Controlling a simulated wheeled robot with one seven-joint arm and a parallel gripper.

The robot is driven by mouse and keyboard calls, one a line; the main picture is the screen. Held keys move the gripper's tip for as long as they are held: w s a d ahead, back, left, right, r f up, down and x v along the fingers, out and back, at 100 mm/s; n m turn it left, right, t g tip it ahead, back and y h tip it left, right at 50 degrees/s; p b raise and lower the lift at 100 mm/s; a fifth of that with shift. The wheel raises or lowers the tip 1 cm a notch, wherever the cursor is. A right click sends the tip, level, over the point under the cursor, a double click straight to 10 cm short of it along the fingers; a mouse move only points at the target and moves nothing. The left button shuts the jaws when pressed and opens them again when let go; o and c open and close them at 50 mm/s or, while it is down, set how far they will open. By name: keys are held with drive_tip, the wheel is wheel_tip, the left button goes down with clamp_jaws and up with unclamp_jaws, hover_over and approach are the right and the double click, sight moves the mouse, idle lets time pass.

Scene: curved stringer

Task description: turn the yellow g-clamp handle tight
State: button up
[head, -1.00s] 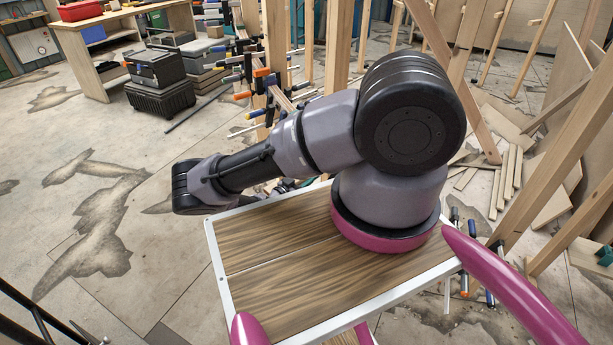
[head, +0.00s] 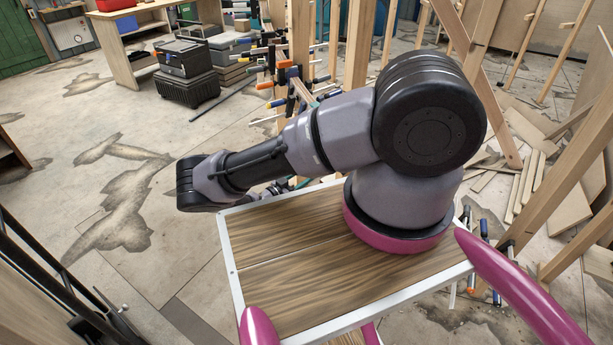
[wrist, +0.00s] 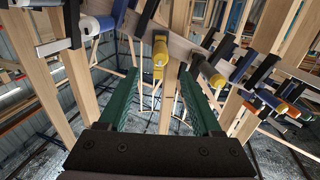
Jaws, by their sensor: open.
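In the wrist view, a yellow g-clamp (wrist: 160,52) sits on the curved wooden stringer, in the upper middle. It appears beyond my gripper (wrist: 158,80), lined up with the gap between the two green fingers. The fingers are apart with nothing held between them. I cannot tell how far the fingertips are from the yellow part, and the clamp's handle is not clear. In the head view, my arm hides the gripper, and I cannot pick out the yellow clamp there.
More clamps line the stringer, with a blue-handled one (wrist: 97,25) at left and an orange-ended one (wrist: 282,108) at right. Wooden posts (head: 299,45) stand close around it. A black toolbox (head: 186,75) stands on the floor at back left. The left floor is largely open.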

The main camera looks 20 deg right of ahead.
drive_tip(key=shift+a, duration=0.15)
drive_tip(key=shift+v, duration=1.05)
